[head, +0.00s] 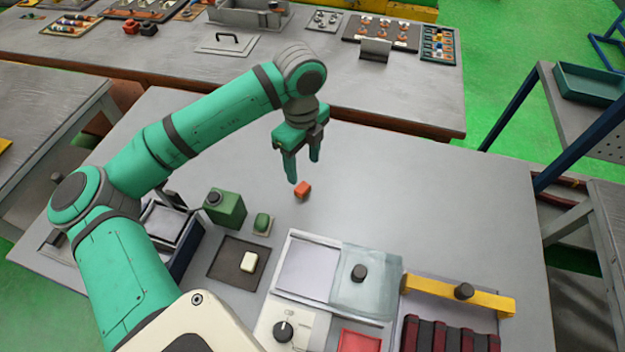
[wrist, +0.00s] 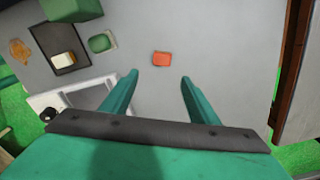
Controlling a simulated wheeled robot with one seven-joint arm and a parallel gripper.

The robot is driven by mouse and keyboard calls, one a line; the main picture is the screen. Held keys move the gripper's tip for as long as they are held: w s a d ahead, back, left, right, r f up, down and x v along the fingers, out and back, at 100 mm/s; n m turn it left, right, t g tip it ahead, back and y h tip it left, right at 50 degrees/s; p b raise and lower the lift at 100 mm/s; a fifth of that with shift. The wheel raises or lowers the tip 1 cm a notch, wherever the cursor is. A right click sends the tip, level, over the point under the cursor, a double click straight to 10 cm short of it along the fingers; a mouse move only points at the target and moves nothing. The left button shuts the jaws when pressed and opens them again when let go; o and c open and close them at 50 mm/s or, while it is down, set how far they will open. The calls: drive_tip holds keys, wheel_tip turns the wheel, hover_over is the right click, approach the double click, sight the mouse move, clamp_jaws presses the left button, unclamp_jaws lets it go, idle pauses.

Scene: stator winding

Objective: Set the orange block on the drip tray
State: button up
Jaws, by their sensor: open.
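The orange block (head: 303,190) lies by itself on the grey bench. It also shows in the wrist view (wrist: 162,59), just beyond and between the fingertips. My gripper (head: 304,172) is open and empty above the block, fingers pointing down; its two green fingers show apart in the wrist view (wrist: 159,76). A dark, flat, square tray (head: 222,271) bearing a white block (head: 249,262) lies left of and nearer than the orange block; it also shows in the wrist view (wrist: 72,66). I cannot tell for certain whether this is the drip tray.
A green box (head: 225,208) and a small green block (head: 262,222) stand left of the orange block. A pale-framed tray (head: 283,262) with a clear, knobbed lid (head: 372,268) lies in front. A yellow bar (head: 430,287) is at right. The bench right of the orange block is clear.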

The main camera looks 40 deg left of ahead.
hover_over(302, 187)
drive_tip(key=d, duration=0.1)
wheel_tip(302, 187, down, 5)
drive_tip(key=shift+s+a+f, duration=0.1)
drive_tip(key=shift+a+f, duration=0.05)
drive_tip(key=shift+f, duration=0.25)
drive_tip(key=shift+s+a+f, duration=0.1)
drive_tip(key=shift+f, duration=0.3)
drive_tip(key=shift+w+a+f, duration=0.1)
drive_tip(key=shift+f, duration=0.95)
drive_tip(key=shift+w+a+f, duration=0.1)
drive_tip(key=shift+f, duration=0.95)
drive_tip(key=c, duration=1.2)
drive_tip(key=shift+c, duration=0.2)
drive_tip(key=shift+r, duration=0.15)
